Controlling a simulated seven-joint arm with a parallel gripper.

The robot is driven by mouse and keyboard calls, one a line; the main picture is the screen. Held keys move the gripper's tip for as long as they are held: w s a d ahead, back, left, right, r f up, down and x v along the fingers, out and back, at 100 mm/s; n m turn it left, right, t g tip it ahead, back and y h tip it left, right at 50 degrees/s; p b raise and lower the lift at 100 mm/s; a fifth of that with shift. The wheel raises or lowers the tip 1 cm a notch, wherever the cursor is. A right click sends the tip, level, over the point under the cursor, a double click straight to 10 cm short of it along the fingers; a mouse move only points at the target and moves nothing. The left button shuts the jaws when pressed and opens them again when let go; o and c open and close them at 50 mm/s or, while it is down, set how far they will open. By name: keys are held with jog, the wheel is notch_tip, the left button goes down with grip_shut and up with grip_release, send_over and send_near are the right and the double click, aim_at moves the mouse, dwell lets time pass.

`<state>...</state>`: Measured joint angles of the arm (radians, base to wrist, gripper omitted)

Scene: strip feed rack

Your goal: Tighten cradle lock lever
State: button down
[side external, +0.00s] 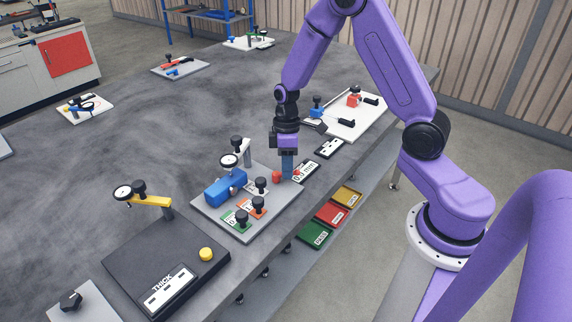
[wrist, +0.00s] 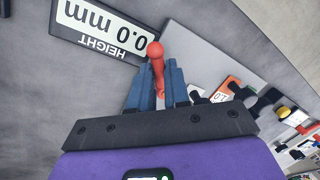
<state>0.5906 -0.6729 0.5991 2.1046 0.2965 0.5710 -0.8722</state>
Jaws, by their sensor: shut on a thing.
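The red lock lever (wrist: 157,68), with a round ball end, lies between the two blue fingers of my gripper (wrist: 158,85) in the wrist view. My gripper (side external: 288,178) is shut on it, pointing down at the right corner of a grey plate (side external: 262,222) in the side view. Red parts of the lever (side external: 277,177) show beside the fingers there. A blue cradle block (side external: 226,188) sits on the same plate, left of my gripper, under a dial gauge (side external: 229,160). The lever's pivot is hidden by the fingers.
A height display (wrist: 102,27) reading 0.0 mm lies close to the fingers. Black-knobbed pieces on green (side external: 236,218) and orange (side external: 257,206) tags stand on the plate. A dark THICK gauge base (side external: 130,255) is at front left. Coloured trays (side external: 332,214) lie below the table edge.

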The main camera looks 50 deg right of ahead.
jog(key=m, duration=0.3)
jog(key=a+m, duration=0.1)
jog(key=shift+s+m+t+y, duration=0.3)
jog(key=shift+s+t, duration=0.1)
jog(key=shift+s+a+m+t, duration=0.15)
jog(key=shift+a+m, duration=0.1)
jog(key=shift+m, duration=0.65)
jog(key=shift+w+a+m+t, duration=0.1)
jog(key=shift+a+m+t, duration=0.1)
jog(key=shift+m, duration=0.7)
jog(key=c, duration=1.1)
grip_release()
jog(key=shift+r, duration=0.15)
jog(key=d+r, duration=0.3)
jog(key=r, duration=1.4)
jog(key=shift+s+d, duration=0.15)
jog(key=shift+f, duration=0.1)
